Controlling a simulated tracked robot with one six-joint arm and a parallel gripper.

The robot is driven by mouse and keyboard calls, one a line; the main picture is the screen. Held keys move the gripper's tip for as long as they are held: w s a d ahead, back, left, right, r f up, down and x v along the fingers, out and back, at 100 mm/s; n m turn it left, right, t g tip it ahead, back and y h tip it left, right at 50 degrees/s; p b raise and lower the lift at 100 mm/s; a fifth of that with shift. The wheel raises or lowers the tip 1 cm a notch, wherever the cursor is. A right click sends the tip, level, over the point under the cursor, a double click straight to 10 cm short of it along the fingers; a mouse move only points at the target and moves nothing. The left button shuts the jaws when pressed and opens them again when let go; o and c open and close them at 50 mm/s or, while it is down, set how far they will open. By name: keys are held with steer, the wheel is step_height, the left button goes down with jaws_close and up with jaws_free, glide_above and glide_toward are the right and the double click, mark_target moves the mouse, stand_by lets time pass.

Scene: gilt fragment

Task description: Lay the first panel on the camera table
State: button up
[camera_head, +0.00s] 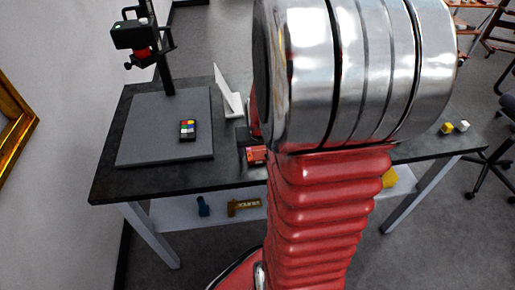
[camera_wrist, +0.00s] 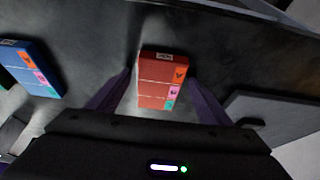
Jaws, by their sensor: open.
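A red block (camera_wrist: 163,80) with orange, pink and teal labels lies on the dark table top (camera_wrist: 215,40). In the wrist view my gripper (camera_wrist: 160,76) is open, with one purple finger on each side of the block; I cannot tell whether they touch it. In the head view part of the red block (camera_head: 257,155) shows beside my arm, which hides most of my gripper. A grey board (camera_head: 150,125) lies at the table's left under a camera stand. No thing is marked as the first panel, so I cannot tell which it is.
A colour chart (camera_head: 188,130) lies on the grey board, and a black camera (camera_head: 133,36) hangs above it. A white angled piece (camera_head: 228,95) stands beside the board. A blue labelled block (camera_wrist: 30,68) lies left of the red one.

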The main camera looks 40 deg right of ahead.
steer(key=v, duration=1.2)
stand_by(0.5)
steer(key=shift+r, duration=0.1)
stand_by(0.4)
steer(key=s+a+r+n+t+y, duration=0.1)
steer(key=s+a+r+n, duration=0.1)
steer(key=a, duration=0.9)
steer(key=s+a+r+n+t+y, duration=0.1)
steer(key=a+r+n, duration=0.3)
steer(key=a, duration=0.8)
steer(key=shift+s+r+n+y, duration=0.3)
steer(key=shift+s+r+n, duration=0.1)
steer(key=shift+s+r, duration=0.3)
